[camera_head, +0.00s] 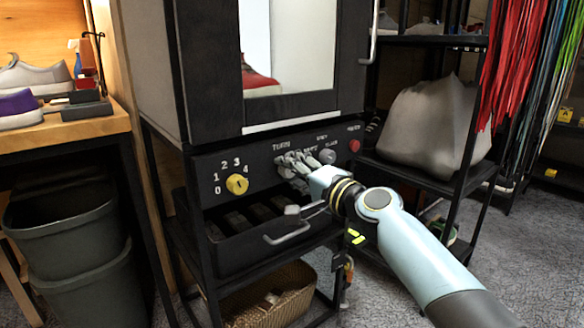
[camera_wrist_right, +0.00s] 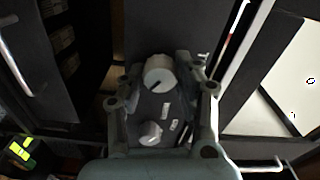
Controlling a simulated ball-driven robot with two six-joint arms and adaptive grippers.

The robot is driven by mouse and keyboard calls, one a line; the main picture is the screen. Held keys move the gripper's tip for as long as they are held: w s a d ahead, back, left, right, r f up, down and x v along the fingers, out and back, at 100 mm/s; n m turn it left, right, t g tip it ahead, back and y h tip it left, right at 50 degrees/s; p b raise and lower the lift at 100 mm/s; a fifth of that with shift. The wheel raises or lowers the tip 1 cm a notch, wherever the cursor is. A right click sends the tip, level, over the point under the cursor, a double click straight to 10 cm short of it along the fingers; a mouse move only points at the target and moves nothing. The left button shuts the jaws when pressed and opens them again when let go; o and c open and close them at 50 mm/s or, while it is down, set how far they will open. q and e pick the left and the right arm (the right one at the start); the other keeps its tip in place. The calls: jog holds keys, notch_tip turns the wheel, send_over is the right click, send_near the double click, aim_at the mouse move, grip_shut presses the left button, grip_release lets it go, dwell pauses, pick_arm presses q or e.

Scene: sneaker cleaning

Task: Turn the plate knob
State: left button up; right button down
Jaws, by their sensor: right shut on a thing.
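My right gripper (camera_head: 296,164) reaches the black control panel (camera_head: 215,165) of the machine, at its middle group of knobs. In the right wrist view, its fingers lie on both sides of a round pale grey knob (camera_wrist_right: 158,72) with a dark pointer line, and it is shut on that knob. A second pale knob (camera_wrist_right: 151,133) sits beside it, nearer the palm. Another grey knob (camera_head: 327,156) shows to the right of the gripper in the head view. The lettering is too small to read surely, and the fingers partly hide the held knob. My left gripper is not in view.
A yellow knob (camera_head: 237,184) with numbers is on the left of the panel, and a red button (camera_head: 354,146) on the right. A drawer handle (camera_head: 287,233) juts out below my gripper. A shelf with a grey bag (camera_head: 425,120) stands close on the right.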

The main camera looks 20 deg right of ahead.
jog(key=shift+m, duration=0.6)
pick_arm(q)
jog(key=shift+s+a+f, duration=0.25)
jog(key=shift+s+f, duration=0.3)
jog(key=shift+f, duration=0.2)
pick_arm(e)
jog(key=shift+m, duration=0.6)
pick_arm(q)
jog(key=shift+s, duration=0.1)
pick_arm(e)
jog(key=c, duration=0.9)
grip_release()
jog(key=shift+d, duration=0.1)
jog(key=shift+c, duration=0.2)
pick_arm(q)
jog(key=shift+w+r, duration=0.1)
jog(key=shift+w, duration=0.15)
pick_arm(e)
jog(key=shift+s, duration=0.1)
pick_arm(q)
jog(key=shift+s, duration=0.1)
pick_arm(e)
jog(key=v, duration=1.2)
